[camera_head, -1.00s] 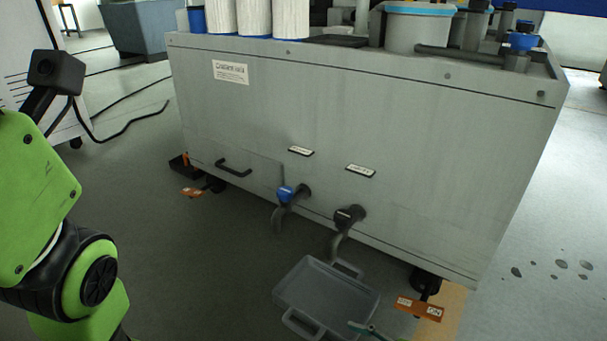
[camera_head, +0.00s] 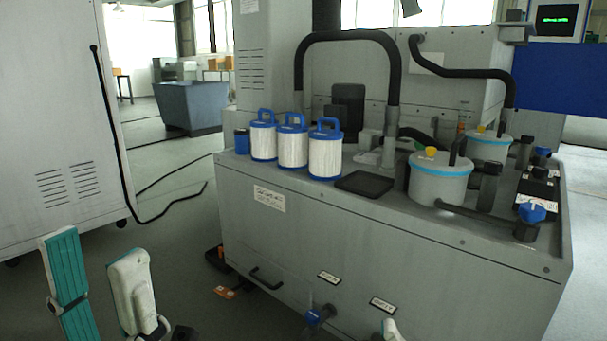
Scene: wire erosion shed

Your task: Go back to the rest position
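My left gripper (camera_head: 94,250) is at the lower left in the head view. Its two pale fingers with teal pads stand upright and well apart, with only floor and the pale cabinet behind them. Nothing is between them.
The tank unit carries several white filter cartridges (camera_head: 325,158), a black tray (camera_head: 364,184) and lidded grey canisters (camera_head: 438,183). A blue-handled valve (camera_head: 318,315) projects from its front. A pale cabinet (camera_head: 50,130) stands left, with a black cable. Open floor lies between cabinet and tank.

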